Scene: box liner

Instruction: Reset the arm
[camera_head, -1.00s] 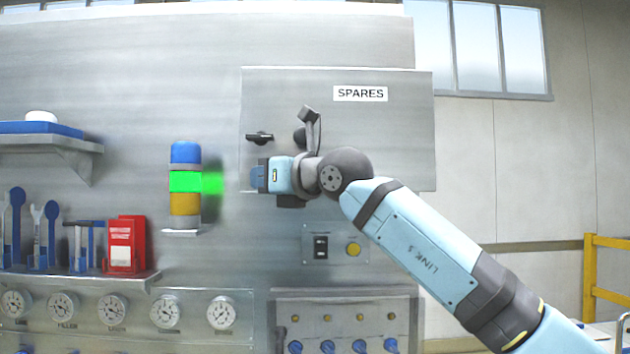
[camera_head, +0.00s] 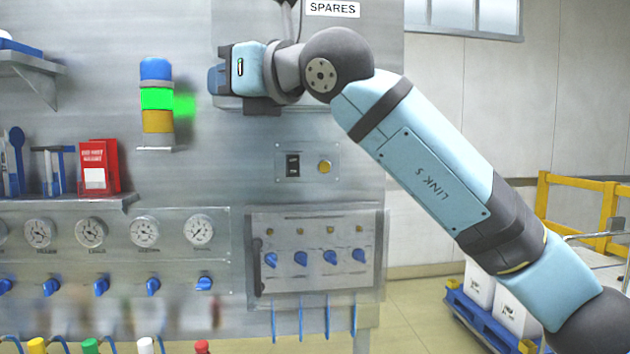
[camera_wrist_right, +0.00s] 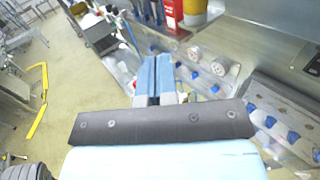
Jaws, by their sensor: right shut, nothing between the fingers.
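My right gripper (camera_head: 216,79) is at the end of the pale blue arm that comes in from the lower right. The cabinet's lower part is partly hidden behind my wrist. My left gripper is in neither view.
A signal light (camera_head: 156,123) with its green band lit stands left of the gripper. Gauges (camera_head: 144,231), a switch plate (camera_head: 308,163) and a box with blue knobs (camera_head: 317,230) are on the panel below. A yellow rail (camera_head: 575,180) and a blue pallet (camera_head: 470,313) are at the right.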

